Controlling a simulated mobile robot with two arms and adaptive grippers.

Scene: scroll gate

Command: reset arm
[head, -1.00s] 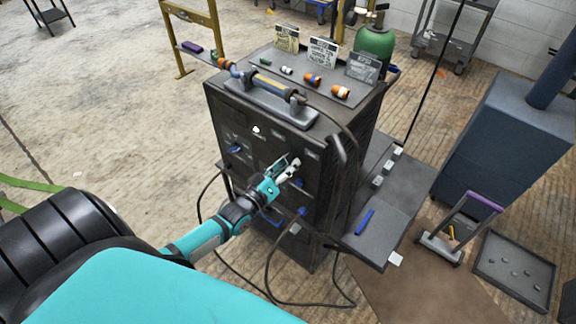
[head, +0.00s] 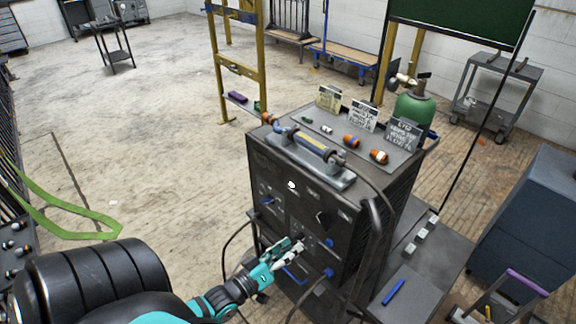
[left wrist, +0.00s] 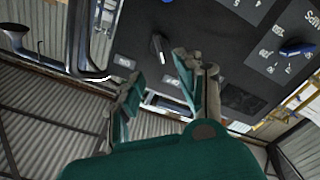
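My left gripper (head: 294,247) is in front of the dark cabinet's front panel (head: 285,212) in the head view. In the left wrist view its two fingers (left wrist: 165,92) stand apart with nothing between them. A black knob (head: 322,218) on the panel is up and to the right of the fingertips in the head view. A black knob also shows beyond the fingers in the left wrist view (left wrist: 158,48), apart from them. My right gripper is in neither view.
Blue knobs (head: 328,243) sit on the panel near the gripper. Dark cables hang in front of the cabinet. A side shelf (head: 385,310) holds a blue bar (head: 394,292). A green cylinder (head: 413,112) stands behind. The floor (head: 150,160) left of the cabinet is open.

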